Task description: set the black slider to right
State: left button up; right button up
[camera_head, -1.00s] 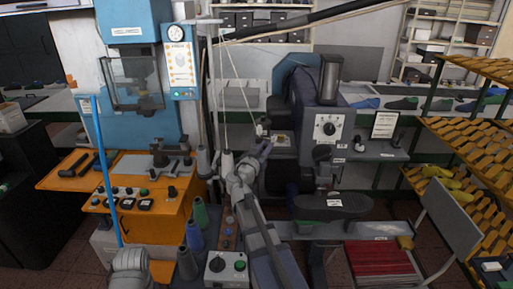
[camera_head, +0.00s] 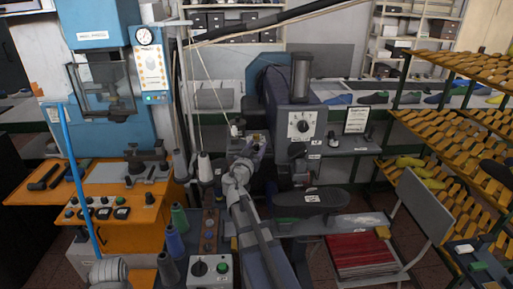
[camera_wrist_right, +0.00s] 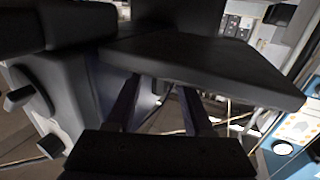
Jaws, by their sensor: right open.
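My right gripper (camera_head: 256,146) is in the middle of the head view, at the left side of the grey machine with the round dial (camera_head: 302,127). In the right wrist view my right gripper (camera_wrist_right: 160,92) has its two fingers apart, with nothing seen between them. A broad dark slab (camera_wrist_right: 205,65) fills the space beyond the fingers and overlaps their tips. I cannot tell whether they touch it. My left gripper is out of view.
A black sole-shaped pad (camera_head: 312,199) stands below the dial machine. The orange-topped blue press (camera_head: 110,215) is at left. Racks of yellow lasts (camera_head: 450,140) are at right.

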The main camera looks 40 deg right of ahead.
jog(key=v, duration=0.8)
jog(key=shift+w+d, duration=0.1)
